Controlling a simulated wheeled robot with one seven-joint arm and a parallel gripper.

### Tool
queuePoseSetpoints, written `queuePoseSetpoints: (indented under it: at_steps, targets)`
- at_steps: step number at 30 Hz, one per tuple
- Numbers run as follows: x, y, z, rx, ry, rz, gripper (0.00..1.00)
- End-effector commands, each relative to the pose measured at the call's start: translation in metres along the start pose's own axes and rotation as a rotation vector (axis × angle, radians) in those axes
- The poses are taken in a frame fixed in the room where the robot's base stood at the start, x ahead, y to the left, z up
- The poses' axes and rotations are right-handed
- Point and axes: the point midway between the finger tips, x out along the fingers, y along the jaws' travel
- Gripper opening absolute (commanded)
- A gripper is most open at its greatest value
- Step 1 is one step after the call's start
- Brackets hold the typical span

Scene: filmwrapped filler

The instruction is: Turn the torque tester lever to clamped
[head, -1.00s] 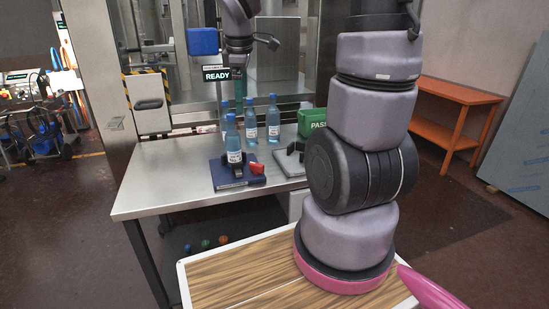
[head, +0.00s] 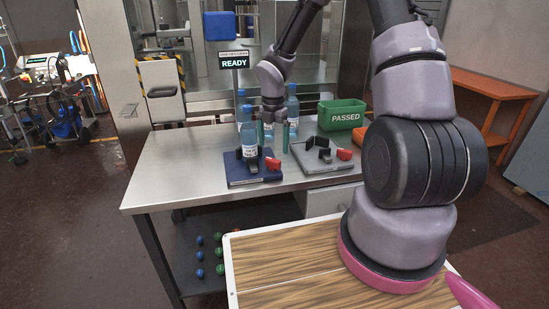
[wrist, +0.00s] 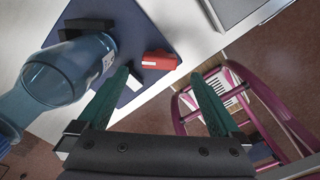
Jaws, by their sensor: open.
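A navy tester (head: 240,181) sits on the steel table with a blue bottle (head: 250,148) standing upright between its black jaws. Its red lever (head: 272,163) is at the right side of the base. In the wrist view the bottle (wrist: 75,70) is at the left and the red lever (wrist: 158,60) lies just ahead of the fingertips. My gripper (head: 273,135) is open and empty, teal fingers (wrist: 160,75) apart, above the tester's right side. I see no contact with the lever. A grey tester (head: 325,165) with black jaws and a red lever (head: 344,155) stands to the right.
Other bottles (head: 292,103) stand behind the navy tester. A green PASSED bin (head: 341,114) is at the back right. A READY sign (head: 234,63) stands behind. Coloured balls (head: 219,254) lie on the lower shelf. The table's left part (head: 175,165) is clear.

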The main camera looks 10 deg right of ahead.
Motion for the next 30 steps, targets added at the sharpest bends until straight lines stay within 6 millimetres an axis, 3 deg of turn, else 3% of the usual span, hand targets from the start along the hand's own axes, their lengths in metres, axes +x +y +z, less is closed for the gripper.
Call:
queuePoseSetpoints:
  at_steps: [3, 9, 21, 22, 28, 30]
  targets:
    - [0.024, 0.000, -0.002, -0.003, 0.003, -0.002, 1.00]
    - [0.050, 0.000, -0.001, 0.000, 0.000, -0.001, 1.00]
    - [0.059, 0.000, 0.000, 0.002, -0.001, 0.001, 1.00]
    - [0.059, 0.000, 0.000, 0.002, -0.001, 0.001, 0.96]
    - [0.059, 0.000, 0.000, 0.002, -0.001, 0.001, 0.20]
    - [0.059, 0.000, 0.000, 0.002, -0.001, 0.001, 0.15]
